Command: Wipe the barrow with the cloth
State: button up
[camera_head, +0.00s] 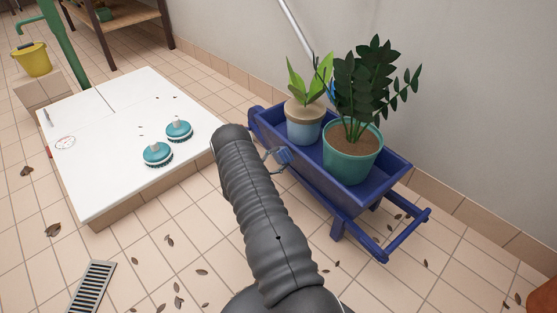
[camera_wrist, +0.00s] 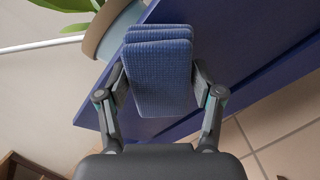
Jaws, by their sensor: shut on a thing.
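The blue barrow (camera_head: 378,184) stands against the wall in the head view, with two potted plants in it. In the wrist view its blue side (camera_wrist: 254,72) fills the area behind my gripper. My gripper (camera_wrist: 158,84) is shut on the blue folded cloth (camera_wrist: 160,70), with a finger on each side. In the head view the cloth (camera_head: 284,155) shows small beside the barrow's near side, and my arm hides part of the view there. I cannot tell whether the cloth touches the barrow.
A pot with light green leaves (camera_head: 304,122) and a teal pot (camera_head: 351,156) with a dark plant stand in the barrow. A white platform (camera_head: 105,165) with two teal brushes lies left. A yellow bucket (camera_head: 32,60) is far left. Dry leaves and a drain grate (camera_head: 91,287) are on the tiles.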

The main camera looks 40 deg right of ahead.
aim_at(288, 163)
jog(key=shift+d+r, duration=0.1)
jog(key=shift+d, duration=0.5)
jog(key=shift+s+a+p, duration=0.15)
jog(key=shift+s+p, duration=0.15)
jog(key=shift+s, duration=1.75)
jog(key=shift+b, duration=0.3)
jog(key=w+b, duration=0.3)
jog(key=shift+d, duration=0.3)
jog(key=shift+w, duration=0.35)
jog(key=shift+w+d+r+b, duration=0.15)
jog(key=shift+w+r+b, duration=0.05)
jog(key=shift+b, duration=0.1)
jog(key=shift+c, duration=0.5)
